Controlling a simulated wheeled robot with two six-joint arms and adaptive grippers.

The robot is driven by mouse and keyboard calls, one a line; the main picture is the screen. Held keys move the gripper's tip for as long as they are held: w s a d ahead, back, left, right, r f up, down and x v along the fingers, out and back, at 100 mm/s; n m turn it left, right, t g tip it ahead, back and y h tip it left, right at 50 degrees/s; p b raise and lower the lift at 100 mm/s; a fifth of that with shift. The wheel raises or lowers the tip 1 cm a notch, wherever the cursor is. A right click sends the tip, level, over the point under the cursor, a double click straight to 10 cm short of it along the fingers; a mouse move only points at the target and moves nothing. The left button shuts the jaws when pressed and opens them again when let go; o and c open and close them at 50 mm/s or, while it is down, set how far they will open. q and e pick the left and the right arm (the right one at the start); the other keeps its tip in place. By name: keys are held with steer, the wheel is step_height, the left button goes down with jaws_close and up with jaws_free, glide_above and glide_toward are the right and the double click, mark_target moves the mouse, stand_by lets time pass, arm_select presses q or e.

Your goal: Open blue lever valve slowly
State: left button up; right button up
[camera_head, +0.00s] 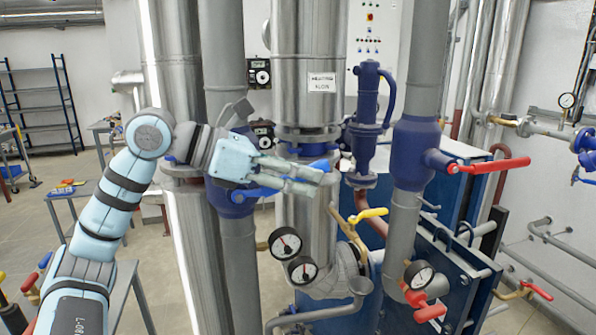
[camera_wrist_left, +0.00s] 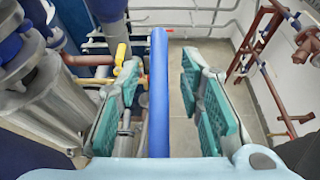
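The blue lever (camera_wrist_left: 159,95) runs lengthwise between the two fingers of my left gripper in the left wrist view. My left gripper (camera_head: 307,180) is open around it, with a gap on both sides; the left finger is nearer to the lever. In the head view the gripper reaches in from the left, and the lever's blue end (camera_head: 320,164) shows by the fingertips. The dark blue valve body (camera_head: 232,203) sits on a vertical grey pipe, partly hidden behind the gripper. My right gripper is in neither view.
A red-handled valve (camera_head: 487,166) is on the grey pipe to the right. A yellow lever (camera_head: 368,214) and two gauges (camera_head: 285,243) lie below the gripper. A wide metal column (camera_head: 308,90) stands close behind it. A small table (camera_head: 80,190) is at the left.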

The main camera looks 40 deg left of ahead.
arm_select(q)
jaws_close()
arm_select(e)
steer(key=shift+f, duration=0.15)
